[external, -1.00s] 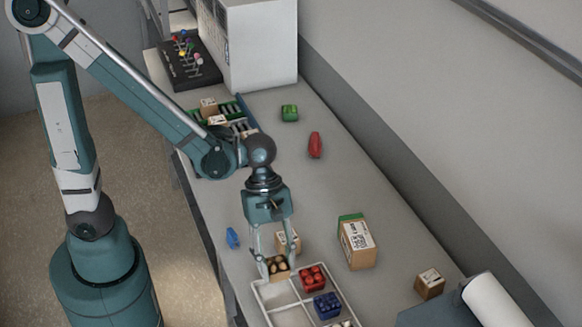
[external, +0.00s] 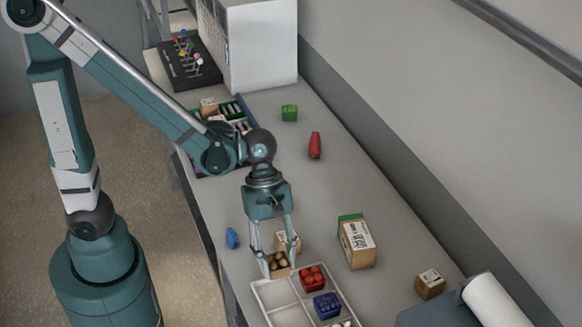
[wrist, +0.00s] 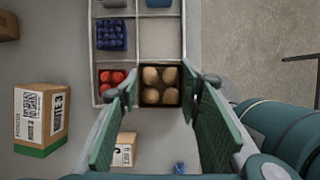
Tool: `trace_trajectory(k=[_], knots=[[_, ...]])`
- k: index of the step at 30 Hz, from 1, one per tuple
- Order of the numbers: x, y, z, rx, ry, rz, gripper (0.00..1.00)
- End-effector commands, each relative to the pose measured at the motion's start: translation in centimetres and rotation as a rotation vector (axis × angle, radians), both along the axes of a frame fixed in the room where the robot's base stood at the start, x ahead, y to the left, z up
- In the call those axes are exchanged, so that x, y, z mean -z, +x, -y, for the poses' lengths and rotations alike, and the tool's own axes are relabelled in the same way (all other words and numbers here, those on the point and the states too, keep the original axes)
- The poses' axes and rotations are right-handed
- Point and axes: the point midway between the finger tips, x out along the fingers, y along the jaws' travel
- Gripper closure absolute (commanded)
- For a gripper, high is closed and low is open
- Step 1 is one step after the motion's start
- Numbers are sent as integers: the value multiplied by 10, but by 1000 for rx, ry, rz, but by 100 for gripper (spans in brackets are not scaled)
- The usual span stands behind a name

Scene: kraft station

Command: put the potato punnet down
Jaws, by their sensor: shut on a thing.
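The potato punnet (external: 279,263), a small brown box of round tan potatoes, is held between the two fingers of my gripper (external: 275,252). In the wrist view the potato punnet (wrist: 160,86) sits between the green finger pads, over the tray's end compartment beside the red punnet (wrist: 111,78). The divided white tray (external: 257,300) holds the red punnet (external: 312,278) and a blue punnet (external: 327,305). I cannot tell whether the potato punnet's base touches the tray. Its lower part is partly hidden.
A small carton (external: 288,241) stands just behind the gripper. A blue item (external: 232,238) lies left. In the wrist view, the compartment (wrist: 160,38) beside the blue punnet is empty.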

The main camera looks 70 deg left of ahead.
Motion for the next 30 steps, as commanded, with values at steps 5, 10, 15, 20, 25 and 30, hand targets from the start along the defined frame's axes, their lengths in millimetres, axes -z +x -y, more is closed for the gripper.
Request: trace_trajectory(k=[5, 10, 15, 20, 25, 30], knots=[[-2, 10, 3, -1, 0, 1, 79], [-6, 30, 9, -4, 0, 0, 79], [-9, 60, 18, -8, 0, 0, 79], [-12, 91, 27, -11, 0, 1, 79], [-13, 124, 37, -15, 0, 0, 79], [-12, 156, 48, -20, 0, 1, 79]])
